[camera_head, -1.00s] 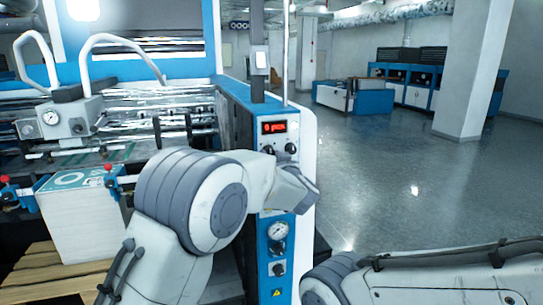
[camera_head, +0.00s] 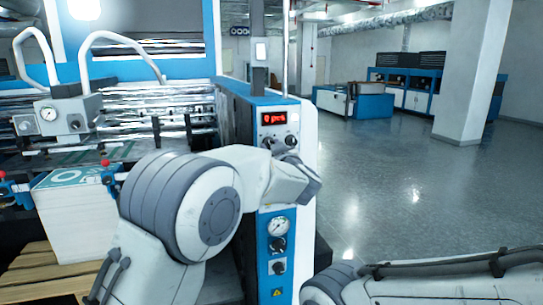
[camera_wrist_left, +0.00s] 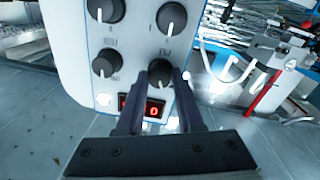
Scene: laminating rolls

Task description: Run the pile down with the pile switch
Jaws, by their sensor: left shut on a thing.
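The control panel (camera_head: 268,92) stands on the blue and white machine side, with a red lit display (camera_head: 274,118). Below the display are dark knobs; one (camera_head: 291,141) shows clear of my arm. My left gripper (camera_wrist_left: 160,80) is shut on a dark rotary knob (camera_wrist_left: 160,70) beside the display, which appears upside down in the left wrist view (camera_wrist_left: 152,108). The knob's label is too small to read. The pile of white sheets (camera_head: 75,228) stands on a wooden pallet (camera_head: 40,268) at left. My right gripper is not in view.
More knobs (camera_wrist_left: 105,66) sit close around my gripper. A pressure gauge (camera_head: 278,226) and a lower switch (camera_head: 277,267) are under my wrist. Red-knobbed clamps (camera_head: 108,172) stand beside the pile. The floor (camera_head: 390,200) at right is clear up to a white pillar (camera_head: 470,80).

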